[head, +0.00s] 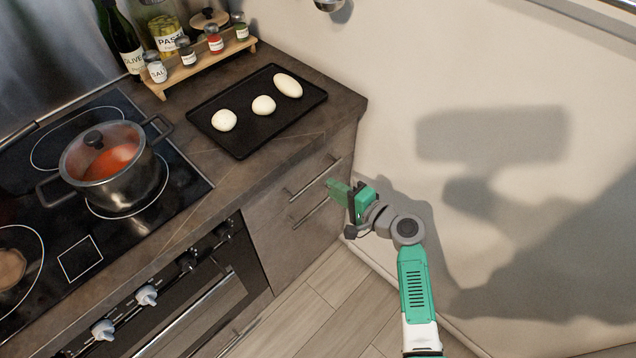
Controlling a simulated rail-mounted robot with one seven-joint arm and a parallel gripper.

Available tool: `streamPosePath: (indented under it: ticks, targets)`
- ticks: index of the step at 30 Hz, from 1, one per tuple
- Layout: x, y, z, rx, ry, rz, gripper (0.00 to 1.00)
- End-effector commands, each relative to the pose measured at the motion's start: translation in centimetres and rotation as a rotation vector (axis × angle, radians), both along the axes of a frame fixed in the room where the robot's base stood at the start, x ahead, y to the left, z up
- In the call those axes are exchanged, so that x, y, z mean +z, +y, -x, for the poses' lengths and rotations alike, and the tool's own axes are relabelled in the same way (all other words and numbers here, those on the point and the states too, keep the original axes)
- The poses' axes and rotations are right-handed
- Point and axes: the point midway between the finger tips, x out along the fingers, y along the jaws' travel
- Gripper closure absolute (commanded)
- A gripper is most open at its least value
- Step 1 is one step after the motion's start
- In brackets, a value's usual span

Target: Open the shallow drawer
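A narrow dark-brown cabinet stands to the right of the oven, under the counter's right end. Its upper drawer front (285,193) carries a slanting bar handle (313,180) and looks flush with the cabinet. A second bar handle (308,214) sits just below it on the lower front (285,240). My gripper (333,187), with green fingers, is in front of the cabinet's right side, close to the right ends of both handles. Whether it touches either handle cannot be told. The fingers overlap in this view, so their opening is hidden.
A black tray (240,143) with several white dough pieces lies on the counter above the drawers. A pot (112,180) of red food stands on the cooktop. The oven (190,310) is left of the cabinet. A beige wall (400,60) borders the right; floor is clear in front.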

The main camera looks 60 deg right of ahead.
Motion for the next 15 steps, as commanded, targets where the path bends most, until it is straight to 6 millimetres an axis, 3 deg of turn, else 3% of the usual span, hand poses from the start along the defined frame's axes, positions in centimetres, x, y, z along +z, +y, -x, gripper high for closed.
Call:
streamPosePath:
  ticks: [9,15]
  targets:
    - [-1.4,-1.7,-5.4,0.003,0.002,0.003,0.72]
    - [-1.4,-2.0,-6.5,0.001,0.002,0.002,0.72]
